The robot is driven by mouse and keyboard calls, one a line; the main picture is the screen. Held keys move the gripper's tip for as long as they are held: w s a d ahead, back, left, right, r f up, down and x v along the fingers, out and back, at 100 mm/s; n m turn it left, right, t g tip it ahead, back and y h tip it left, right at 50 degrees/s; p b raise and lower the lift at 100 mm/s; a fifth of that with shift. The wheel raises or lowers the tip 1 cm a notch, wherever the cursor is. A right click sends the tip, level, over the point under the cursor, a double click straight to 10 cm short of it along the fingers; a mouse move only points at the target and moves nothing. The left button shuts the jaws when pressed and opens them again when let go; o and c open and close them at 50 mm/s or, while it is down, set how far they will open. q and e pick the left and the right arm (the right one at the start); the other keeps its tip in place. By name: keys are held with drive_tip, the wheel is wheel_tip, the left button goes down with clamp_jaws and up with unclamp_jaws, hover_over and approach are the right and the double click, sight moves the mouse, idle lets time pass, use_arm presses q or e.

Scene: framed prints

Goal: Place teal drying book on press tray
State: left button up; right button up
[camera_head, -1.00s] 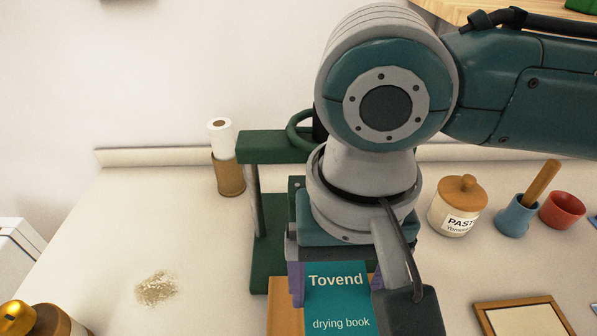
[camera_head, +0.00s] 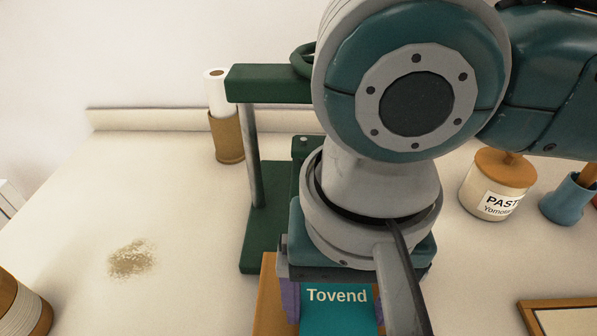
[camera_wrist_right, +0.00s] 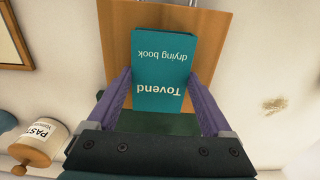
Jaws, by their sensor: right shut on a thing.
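The teal drying book (camera_head: 340,316), marked "Tovend", shows at the bottom edge of the head view, where its lower part is cut off. In the right wrist view the book (camera_wrist_right: 165,60) lies between the two purple fingers of my right gripper (camera_wrist_right: 165,105), which is shut on its sides. A brown wooden board (camera_wrist_right: 215,35), which looks like the press tray, is beneath the book; its left edge (camera_head: 266,300) shows in the head view. I cannot tell whether the book touches the board. My left gripper is in neither view.
A green press frame (camera_head: 260,220) stands just behind the board, partly hidden by my right arm. A paper roll in a brown holder (camera_head: 226,138) stands to its left. A paste jar (camera_head: 498,188) and blue cup (camera_head: 568,200) stand at right. Crumbs (camera_head: 131,259) lie on the left tabletop.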

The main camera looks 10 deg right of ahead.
drive_tip(key=shift+f, duration=0.1)
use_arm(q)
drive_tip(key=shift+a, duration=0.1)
use_arm(e)
drive_tip(key=o, duration=1.5)
drive_tip(key=shift+c, duration=0.2)
wheel_tip(320, 180, up, 12)
drive_tip(key=p, duration=0.3)
drive_tip(key=n+t+y, duration=0.3)
drive_tip(key=n+y, duration=0.1)
approach(336, 312)
drive_tip(key=shift+s+a+f, duration=0.25)
drive_tip(key=shift+a+f, duration=0.15)
drive_tip(key=shift+a, duration=0.2)
drive_tip(key=shift+s+a+f, duration=0.25)
drive_tip(key=shift+a+f, duration=0.2)
drive_tip(key=shift+a, duration=0.15)
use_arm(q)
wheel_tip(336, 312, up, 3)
use_arm(e)
drive_tip(key=s+d+f+n+h, duration=0.1)
drive_tip(key=s+d+f+h, duration=0.1)
drive_tip(key=d, duration=0.7)
drive_tip(key=shift+s+d+f+t+h, duration=0.35)
drive_tip(key=shift+s+h, duration=0.55)
drive_tip(key=shift+s, duration=0.35)
